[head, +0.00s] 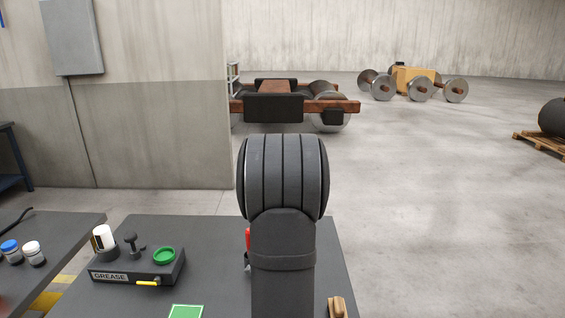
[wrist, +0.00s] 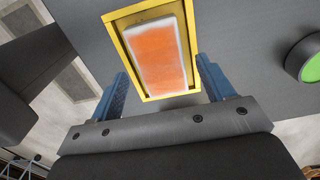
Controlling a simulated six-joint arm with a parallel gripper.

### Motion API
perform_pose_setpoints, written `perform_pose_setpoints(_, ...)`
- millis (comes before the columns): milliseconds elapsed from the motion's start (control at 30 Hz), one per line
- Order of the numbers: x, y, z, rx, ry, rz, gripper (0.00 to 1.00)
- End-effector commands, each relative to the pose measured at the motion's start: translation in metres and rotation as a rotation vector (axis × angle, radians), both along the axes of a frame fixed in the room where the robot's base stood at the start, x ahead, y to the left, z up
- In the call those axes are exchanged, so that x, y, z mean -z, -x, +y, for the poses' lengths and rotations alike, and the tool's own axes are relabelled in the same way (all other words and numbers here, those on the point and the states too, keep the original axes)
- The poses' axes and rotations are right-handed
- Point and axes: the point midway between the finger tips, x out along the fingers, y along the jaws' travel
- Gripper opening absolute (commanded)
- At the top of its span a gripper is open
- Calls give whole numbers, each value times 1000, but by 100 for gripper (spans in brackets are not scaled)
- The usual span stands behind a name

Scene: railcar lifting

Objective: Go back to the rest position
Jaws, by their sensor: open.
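My gripper (wrist: 161,66) shows in the wrist view with its two blue fingers spread apart, open. Nothing is pinched between them. Beyond the fingertips lies a yellow-rimmed tray (wrist: 112,42) with an orange and white block (wrist: 157,57) in it. I cannot tell how far the fingertips are from the block. In the head view my dark arm stands upright in the middle of the picture and my gripper is hidden.
A dark bench (head: 215,250) holds a GREASE block (head: 140,272) with a green ring (head: 164,256), a green-edged item (head: 186,312) and a brush-like wooden piece (head: 338,306). A red thing (head: 247,237) is partly hidden by my arm.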

Motion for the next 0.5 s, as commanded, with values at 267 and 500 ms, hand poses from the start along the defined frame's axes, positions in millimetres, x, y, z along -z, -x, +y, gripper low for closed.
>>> perform_pose_setpoints(267,-15,-1,0,0,1,-7,74)
perform_pose_setpoints(500,-48,11,-20,5,3,-3,74)
